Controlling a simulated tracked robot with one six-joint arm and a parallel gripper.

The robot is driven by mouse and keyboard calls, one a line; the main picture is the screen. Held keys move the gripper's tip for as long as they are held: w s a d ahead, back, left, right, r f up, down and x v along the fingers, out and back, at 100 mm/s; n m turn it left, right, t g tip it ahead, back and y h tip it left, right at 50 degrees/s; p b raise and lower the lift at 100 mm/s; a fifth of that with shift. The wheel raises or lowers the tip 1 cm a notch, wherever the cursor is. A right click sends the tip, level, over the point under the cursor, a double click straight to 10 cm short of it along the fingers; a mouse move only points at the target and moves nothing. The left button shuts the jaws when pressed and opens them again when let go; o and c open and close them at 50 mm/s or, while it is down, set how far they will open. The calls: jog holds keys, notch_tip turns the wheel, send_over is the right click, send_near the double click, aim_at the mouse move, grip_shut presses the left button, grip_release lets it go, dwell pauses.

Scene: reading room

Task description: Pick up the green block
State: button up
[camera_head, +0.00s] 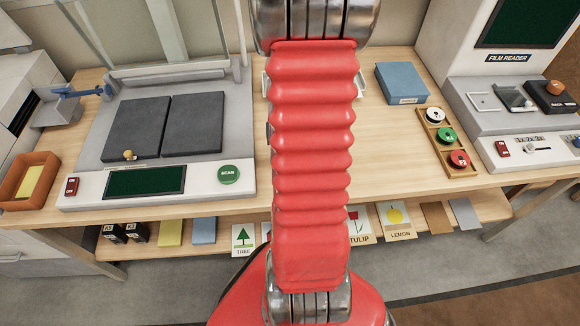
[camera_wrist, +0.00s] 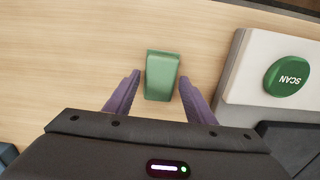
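The green block (camera_wrist: 162,76) lies on the wooden table in the wrist view. It has a paler green face on its near part. My gripper (camera_wrist: 160,84) is open, with one purple finger on each side of the block's near part. Gaps show between the fingers and the block, and I cannot tell how high the fingertips are above the table. In the head view the block and my gripper are hidden behind my red arm.
The scanner (camera_head: 236,150) with its round green SCAN button (camera_head: 229,174) stands left of my arm; the button also shows in the wrist view (camera_wrist: 287,76). A blue box (camera_head: 401,82) and a wooden tray (camera_head: 462,183) of round reels are on the right. Bare table (camera_head: 395,140) lies between.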

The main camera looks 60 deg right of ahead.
jog(key=c, duration=0.8)
jog(key=shift+c, duration=0.2)
notch_tip(320, 180, up, 10)
dwell(0.4)
dwell(0.3)
